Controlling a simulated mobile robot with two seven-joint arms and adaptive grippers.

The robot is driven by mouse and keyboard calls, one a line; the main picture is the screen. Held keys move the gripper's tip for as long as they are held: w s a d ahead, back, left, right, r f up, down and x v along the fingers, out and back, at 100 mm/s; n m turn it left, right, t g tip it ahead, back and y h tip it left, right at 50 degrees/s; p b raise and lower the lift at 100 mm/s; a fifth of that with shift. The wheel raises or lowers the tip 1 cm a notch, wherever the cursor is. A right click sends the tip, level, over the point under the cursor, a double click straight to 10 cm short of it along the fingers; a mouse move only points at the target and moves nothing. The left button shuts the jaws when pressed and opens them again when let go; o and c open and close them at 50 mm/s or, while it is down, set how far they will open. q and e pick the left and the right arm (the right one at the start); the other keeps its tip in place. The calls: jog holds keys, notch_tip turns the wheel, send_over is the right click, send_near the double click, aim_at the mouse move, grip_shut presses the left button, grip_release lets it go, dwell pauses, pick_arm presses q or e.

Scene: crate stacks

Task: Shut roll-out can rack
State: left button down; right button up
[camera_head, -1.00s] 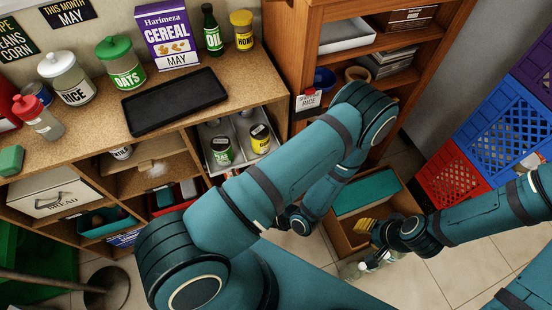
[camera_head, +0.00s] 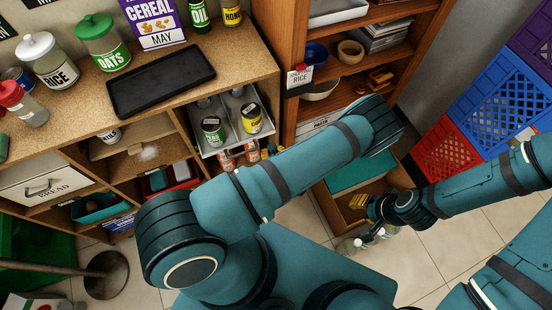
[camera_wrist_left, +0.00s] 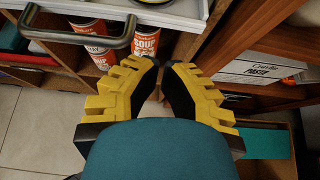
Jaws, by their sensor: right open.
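The roll-out can rack is a pale tray (camera_head: 238,137) pulled out of the wooden counter, holding a green-labelled can (camera_head: 213,130) and a yellow-labelled can (camera_head: 251,118). Its white edge (camera_wrist_left: 180,14) and grey bar handle (camera_wrist_left: 78,38) show at the top of the left wrist view. My left gripper (camera_wrist_left: 161,67) has its yellow fingers brought together at the tips, with nothing seen between them. It is below and right of the handle, apart from it in the picture; my arm hides most of it in the head view. My right gripper (camera_head: 364,216) is open, low at the right.
Soup cans (camera_wrist_left: 146,40) stand below the rack. An open wooden drawer or box (camera_head: 397,178) with a teal lid or panel is at right, beside a shelf unit (camera_head: 294,60). Blue (camera_head: 500,95) and red crates (camera_head: 445,157) stand farther right.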

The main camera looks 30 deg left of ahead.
aim_at(261, 130)
pick_arm(q)
jog(key=w+a, duration=0.3)
jog(key=a, duration=0.1)
jog(key=shift+w+f+b, duration=0.15)
jog(key=shift+f+b, duration=0.15)
jog(key=shift+a, duration=0.1)
jog(key=w+a, duration=0.3)
jog(key=shift+a, duration=0.15)
jog(key=shift+w+a+r, duration=0.1)
